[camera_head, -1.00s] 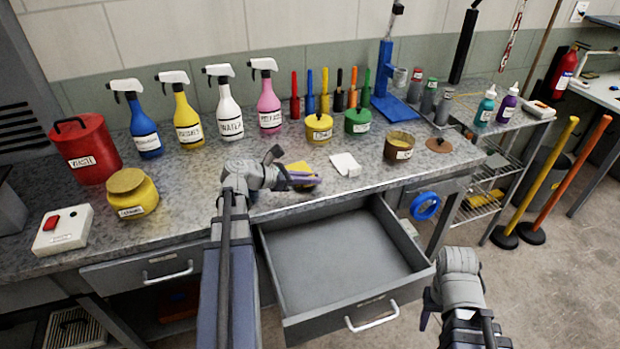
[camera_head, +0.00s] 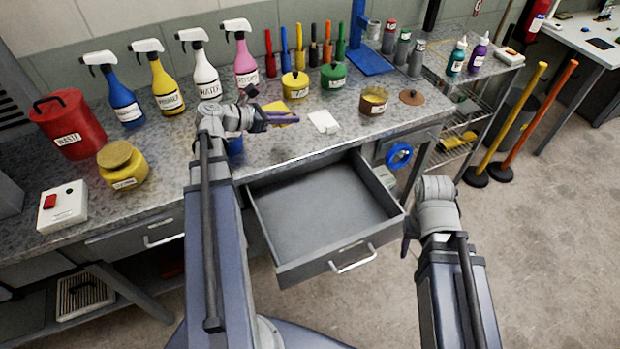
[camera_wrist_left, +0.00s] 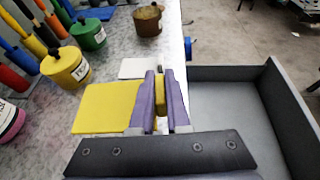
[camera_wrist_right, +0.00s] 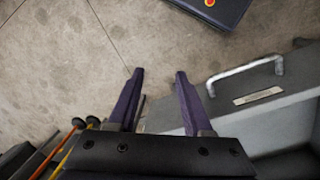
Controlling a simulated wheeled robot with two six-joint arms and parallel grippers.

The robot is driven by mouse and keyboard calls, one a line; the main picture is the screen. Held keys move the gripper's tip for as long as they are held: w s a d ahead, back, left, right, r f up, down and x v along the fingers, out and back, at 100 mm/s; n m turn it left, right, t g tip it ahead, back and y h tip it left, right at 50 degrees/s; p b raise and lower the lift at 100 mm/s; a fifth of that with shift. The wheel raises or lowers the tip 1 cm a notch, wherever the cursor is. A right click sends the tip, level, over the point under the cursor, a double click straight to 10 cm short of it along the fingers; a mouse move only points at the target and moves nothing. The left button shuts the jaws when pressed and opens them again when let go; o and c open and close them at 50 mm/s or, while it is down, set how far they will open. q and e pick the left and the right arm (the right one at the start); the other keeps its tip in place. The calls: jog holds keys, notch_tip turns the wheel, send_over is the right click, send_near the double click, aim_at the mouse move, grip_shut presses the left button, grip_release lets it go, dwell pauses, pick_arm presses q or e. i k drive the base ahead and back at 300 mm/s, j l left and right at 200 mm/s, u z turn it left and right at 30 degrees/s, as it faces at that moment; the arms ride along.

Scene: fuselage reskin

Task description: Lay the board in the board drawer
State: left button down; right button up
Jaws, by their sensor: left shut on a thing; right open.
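In the left wrist view the board (camera_wrist_left: 100,108) spreads left of the fingers, and a yellow piece sits between the shut fingers (camera_wrist_left: 161,88). The left finger hides where the two meet. The board drawer (camera_head: 325,212) stands pulled out and looks empty; part of it shows at the right of the left wrist view (camera_wrist_left: 232,110). My right gripper (camera_wrist_right: 158,75) is open and empty, by the drawer's front right corner, above the floor.
A white pad (camera_head: 324,121) lies on the bench (camera_head: 290,148) right of the board. Tins, including a brown one (camera_head: 373,100), and spray bottles stand behind.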

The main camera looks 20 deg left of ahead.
aim_at(324, 216)
jog(key=k+j+z, duration=0.1)
jog(key=k, duration=0.8)
